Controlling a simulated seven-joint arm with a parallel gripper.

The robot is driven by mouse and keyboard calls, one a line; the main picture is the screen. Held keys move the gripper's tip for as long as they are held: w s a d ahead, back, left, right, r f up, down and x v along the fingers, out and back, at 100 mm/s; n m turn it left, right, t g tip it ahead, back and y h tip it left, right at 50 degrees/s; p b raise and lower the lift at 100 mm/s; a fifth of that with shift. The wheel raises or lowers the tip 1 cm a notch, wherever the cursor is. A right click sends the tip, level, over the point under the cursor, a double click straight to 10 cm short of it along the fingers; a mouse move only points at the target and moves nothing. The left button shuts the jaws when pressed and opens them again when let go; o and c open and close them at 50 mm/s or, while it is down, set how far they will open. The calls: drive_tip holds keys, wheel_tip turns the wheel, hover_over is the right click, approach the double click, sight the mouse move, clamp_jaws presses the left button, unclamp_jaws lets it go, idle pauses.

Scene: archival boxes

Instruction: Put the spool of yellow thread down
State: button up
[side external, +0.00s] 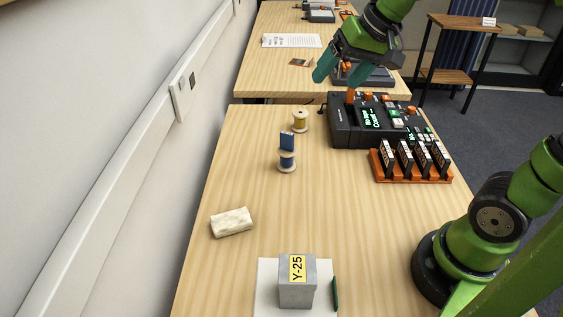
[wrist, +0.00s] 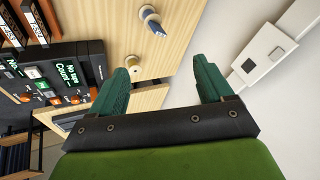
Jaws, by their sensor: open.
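The spool of yellow thread (side external: 300,121) stands upright on the wooden table, near its far edge and left of the black device. It also shows in the wrist view (wrist: 133,63), near the fingertip on the left. My gripper (side external: 342,74) is raised above the far end of the table, up and to the right of the spool in the side view. Its teal fingers are wide apart, with nothing between them, as the wrist view also shows (wrist: 161,68). The gripper is apart from the spool.
The black device (side external: 342,134) and an orange rack (side external: 410,178) of dark cartridges are at right. A whitish block (side external: 231,222) and a grey Y-25 box (side external: 297,287) are in front. The table's middle is clear.

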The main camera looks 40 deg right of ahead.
drive_tip(key=s+a+f, duration=0.2)
drive_tip(key=s, duration=0.3)
drive_tip(key=s+a+f+n+t, duration=0.1)
drive_tip(key=s, duration=0.4)
drive_tip(key=shift+s+a+f+t, duration=0.3)
drive_tip(key=shift+s+a+f, duration=0.05)
drive_tip(key=shift+s, duration=0.05)
idle(0.4)
